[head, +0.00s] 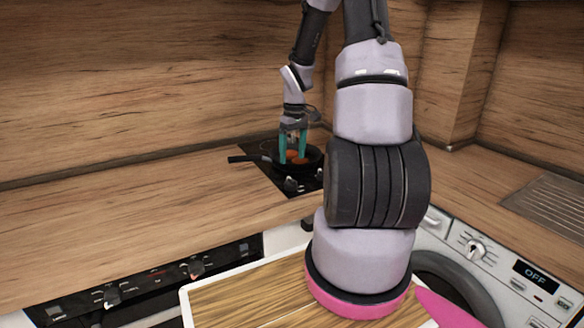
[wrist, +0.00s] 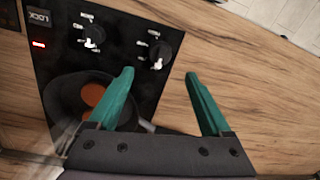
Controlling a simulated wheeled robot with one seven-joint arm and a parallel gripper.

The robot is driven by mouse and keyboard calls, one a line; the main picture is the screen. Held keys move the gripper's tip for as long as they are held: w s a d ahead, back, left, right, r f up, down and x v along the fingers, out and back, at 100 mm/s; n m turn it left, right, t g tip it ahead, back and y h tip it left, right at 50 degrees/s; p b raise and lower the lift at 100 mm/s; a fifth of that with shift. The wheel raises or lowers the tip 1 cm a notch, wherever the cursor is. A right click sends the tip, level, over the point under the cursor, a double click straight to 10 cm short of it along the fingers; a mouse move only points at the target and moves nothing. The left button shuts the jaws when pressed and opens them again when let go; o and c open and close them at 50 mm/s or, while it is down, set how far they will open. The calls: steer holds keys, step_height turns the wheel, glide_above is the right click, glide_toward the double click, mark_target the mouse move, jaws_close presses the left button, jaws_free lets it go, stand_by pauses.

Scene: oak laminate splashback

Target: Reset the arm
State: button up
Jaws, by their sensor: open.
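My gripper (head: 294,146) has teal fingers and points down over the hob at the back corner in the head view. In the wrist view its two fingers (wrist: 158,88) stand wide apart with nothing between them. A dark pan (head: 312,158) with an orange-brown item (head: 297,158) in it sits on the black hob (head: 262,150), its handle pointing left. In the wrist view the pan (wrist: 62,97) and the orange round item (wrist: 93,95) lie to the left, partly hidden by the left finger. My arm reaches from the front to the corner.
Hob knobs (wrist: 158,55) are close to the fingers in the wrist view. Wooden splashback walls (head: 150,80) stand behind the hob. The wooden counter (head: 130,215) to the left is clear. An oven panel (head: 150,285), a washing machine (head: 490,265) and a ridged metal drainer (head: 550,205) are nearby.

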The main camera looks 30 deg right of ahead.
steer(key=shift+r, duration=0.75)
steer(key=s+a+r+m+t+h, duration=0.1)
steer(key=s+a+r+m+t, duration=0.2)
steer(key=r, duration=0.6)
steer(key=s+a+r, duration=0.3)
steer(key=a+r, duration=0.1)
steer(key=r, duration=0.4)
steer(key=s+a+r+m+t+y, duration=0.1)
steer(key=s+a+r+m+t, duration=0.1)
steer(key=s+r, duration=0.3)
steer(key=s+a+r+m+t+y, duration=0.1)
steer(key=s+a+r+m+t, duration=0.1)
steer(key=s+a+r, duration=0.3)
steer(key=s, duration=0.4)
steer(key=shift+a+r+y, duration=0.15)
steer(key=shift+r+y, duration=0.15)
steer(key=shift+r, duration=0.05)
steer(key=shift+w, duration=0.1)
